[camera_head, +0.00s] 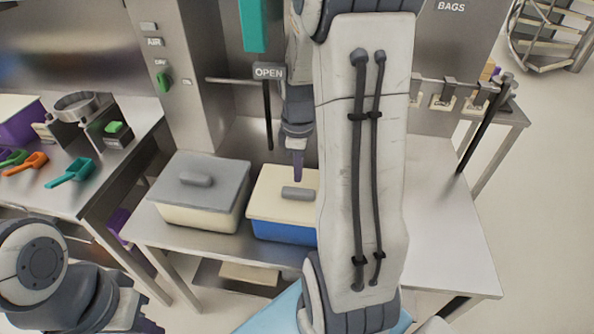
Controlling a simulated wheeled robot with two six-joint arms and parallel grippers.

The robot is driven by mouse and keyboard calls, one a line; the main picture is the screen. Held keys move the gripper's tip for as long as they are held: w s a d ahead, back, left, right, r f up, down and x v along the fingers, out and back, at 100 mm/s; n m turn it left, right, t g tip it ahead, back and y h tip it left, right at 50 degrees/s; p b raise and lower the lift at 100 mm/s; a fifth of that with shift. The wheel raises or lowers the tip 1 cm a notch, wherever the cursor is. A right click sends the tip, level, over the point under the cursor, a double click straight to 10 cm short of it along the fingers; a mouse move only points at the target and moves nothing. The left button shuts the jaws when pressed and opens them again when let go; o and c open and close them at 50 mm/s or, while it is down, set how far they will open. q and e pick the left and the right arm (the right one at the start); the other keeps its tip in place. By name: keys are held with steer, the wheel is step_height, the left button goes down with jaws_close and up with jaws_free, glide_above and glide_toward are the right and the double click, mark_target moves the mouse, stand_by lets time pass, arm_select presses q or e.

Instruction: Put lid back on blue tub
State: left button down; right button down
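The blue tub (280,231) stands on the steel bench at the centre, its right side hidden behind my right arm. A cream lid (268,207) with a grey handle (298,193) lies over its top; I cannot tell whether it is fully seated. My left gripper (148,326) is low at the bottom left, away from the tub and mostly cut off by the frame.
A cream tub with a grey lid (202,182) stands close left of the blue tub. Coloured scoops (72,172) lie on the left bench. The bench's right part (445,240) is clear.

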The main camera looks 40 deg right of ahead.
steer(key=shift+w+d, duration=0.15)
steer(key=shift+d, duration=0.05)
stand_by(0.3)
steer(key=shift+f+b, duration=0.3)
